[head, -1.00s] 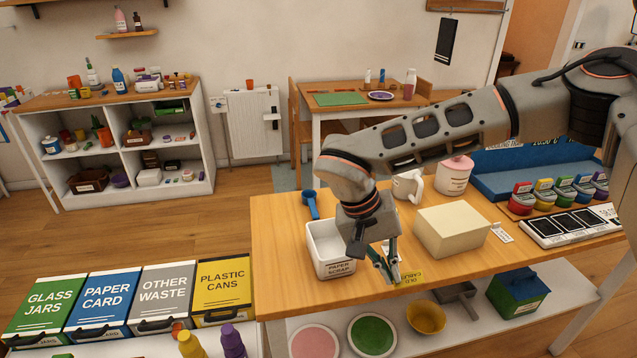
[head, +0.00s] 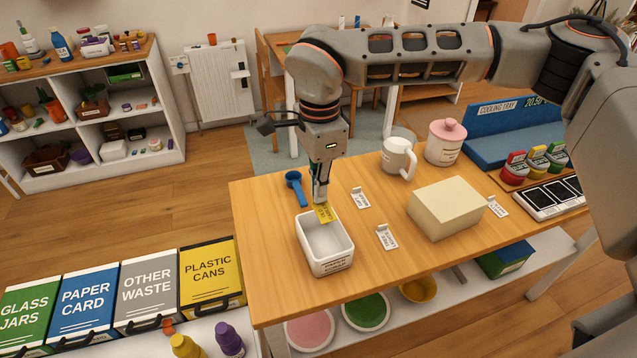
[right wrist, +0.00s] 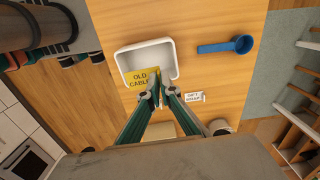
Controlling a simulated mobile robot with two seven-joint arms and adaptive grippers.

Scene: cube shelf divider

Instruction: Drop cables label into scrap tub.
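The yellow cables label (head: 323,213), which reads OLD CABLE in the right wrist view (right wrist: 139,80), is pinched between the fingertips of my right gripper (head: 320,199). The gripper points down, and the label hangs from it. The white scrap tub (head: 334,266) stands on the wooden table with lettering on its front. In the head view the label shows at the tub's back rim. In the right wrist view it overlaps the near part of the tub's opening (right wrist: 172,50). The visible tub floor looks bare. My left gripper is not in view.
A blue scoop (head: 296,189) lies beside the tub. Small white label cards (head: 387,237) lie to its right, near a cream block (head: 446,207), a white mug (head: 398,158) and a pink-lidded jar (head: 445,142). Table is clear left of the tub.

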